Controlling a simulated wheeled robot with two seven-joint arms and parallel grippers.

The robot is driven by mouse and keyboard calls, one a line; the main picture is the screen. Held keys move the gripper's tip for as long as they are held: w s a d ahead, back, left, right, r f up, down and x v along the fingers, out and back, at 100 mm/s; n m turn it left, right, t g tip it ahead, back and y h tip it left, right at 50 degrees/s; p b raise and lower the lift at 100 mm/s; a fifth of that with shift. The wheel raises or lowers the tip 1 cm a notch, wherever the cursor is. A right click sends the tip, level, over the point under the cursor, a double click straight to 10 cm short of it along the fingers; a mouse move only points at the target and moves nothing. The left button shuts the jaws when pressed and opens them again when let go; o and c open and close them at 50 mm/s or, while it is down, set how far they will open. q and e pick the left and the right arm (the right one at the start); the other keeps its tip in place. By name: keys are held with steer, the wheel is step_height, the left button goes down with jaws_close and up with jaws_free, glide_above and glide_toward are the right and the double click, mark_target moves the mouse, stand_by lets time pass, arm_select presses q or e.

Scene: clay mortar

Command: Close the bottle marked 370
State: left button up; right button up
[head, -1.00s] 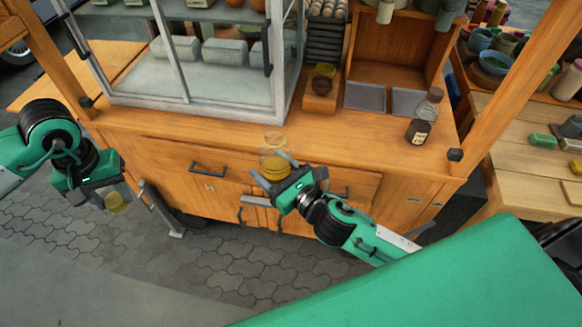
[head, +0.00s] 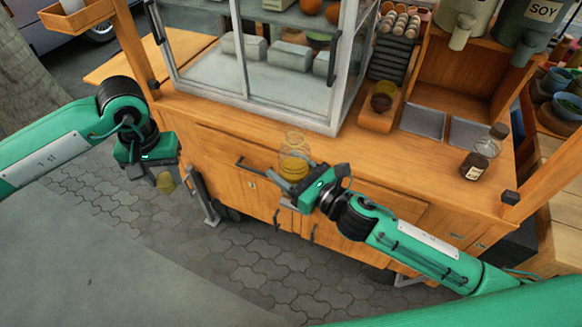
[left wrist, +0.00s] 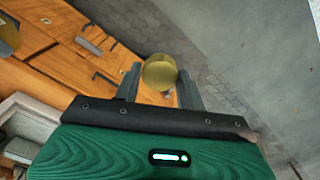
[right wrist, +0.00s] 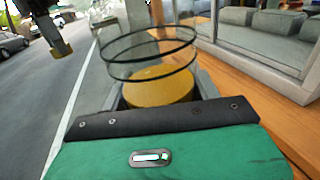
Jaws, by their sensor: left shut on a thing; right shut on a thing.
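A clear glass bottle (head: 293,160) with yellow contents is held upright in front of the wooden cart. My right gripper (head: 297,190) is shut around its lower part. In the right wrist view the bottle (right wrist: 152,88) shows a dark-ringed, uncovered mouth. No mark 370 is readable. My left gripper (head: 163,172) is shut on a round yellowish lid (head: 166,183), to the left of the bottle and apart from it. In the left wrist view the lid (left wrist: 160,72) sits between the fingertips; the bottle (left wrist: 8,38) shows at the left edge.
The cart counter (head: 400,165) lies behind the bottle, with a glass display case (head: 280,80) on it. A dark-capped bottle (head: 484,152) stands at the counter's right. A small wooden box (head: 380,110) stands beside the case. Open air separates my two grippers above the paving.

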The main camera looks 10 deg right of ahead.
arm_select(q)
steer(key=d+r+m, duration=0.1)
steer(key=d+r, duration=0.4)
steer(key=d, duration=0.4)
steer(key=d+r+m, duration=0.2)
steer(key=d+r, duration=0.4)
steer(key=d, duration=0.3)
steer(key=w+d+r+m, duration=0.1)
steer(key=d+r, duration=0.5)
steer(key=d, duration=0.3)
steer(key=shift+d+r+m, duration=0.15)
steer(key=shift+d+m, duration=0.25)
steer(key=shift+f, duration=2.05)
steer(key=shift+f, duration=0.85)
steer(key=shift+f, duration=0.55)
